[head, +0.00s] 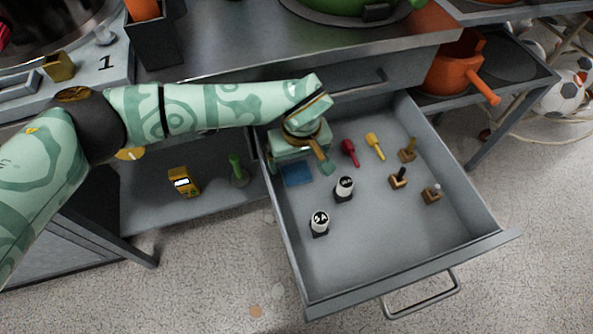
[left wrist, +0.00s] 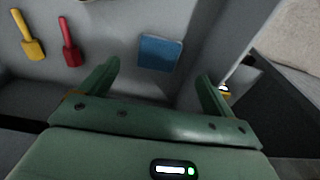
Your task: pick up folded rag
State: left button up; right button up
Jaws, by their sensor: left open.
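The folded rag (head: 297,174) is a flat blue square lying on the drawer floor near the drawer's left wall. It also shows in the left wrist view (left wrist: 158,52), beyond and between my fingertips. My left gripper (head: 307,168) reaches over the drawer's left back corner, and its jaws (left wrist: 158,78) are open and empty. In the head view the gripper body hides the area just behind the rag. The rag and the fingers look apart in the wrist view. My right gripper is in neither view.
The open drawer (head: 350,270) also holds a red tool (head: 350,152), a yellow tool (head: 375,146), two black-and-white labelled items (head: 344,189) and several small wooden-based pieces (head: 407,152). A lower shelf (head: 150,215) at left carries a yellow device (head: 183,182). The drawer's front is clear.

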aim_at(296, 171)
pick_arm(q)
jog(key=shift+f, duration=0.9)
jog(key=f+b, duration=0.1)
jog(key=f, duration=0.1)
jog(key=w+f+b, duration=0.1)
jog(key=f+b, duration=0.1)
jog(key=shift+a, duration=0.1)
jog(key=shift+w+f+b, duration=0.2)
jog(key=shift+f+b, duration=0.15)
jog(key=shift+f, duration=0.2)
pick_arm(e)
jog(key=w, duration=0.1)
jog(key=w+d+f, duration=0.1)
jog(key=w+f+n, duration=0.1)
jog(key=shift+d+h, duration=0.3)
pick_arm(q)
jog(key=c, duration=1.1)
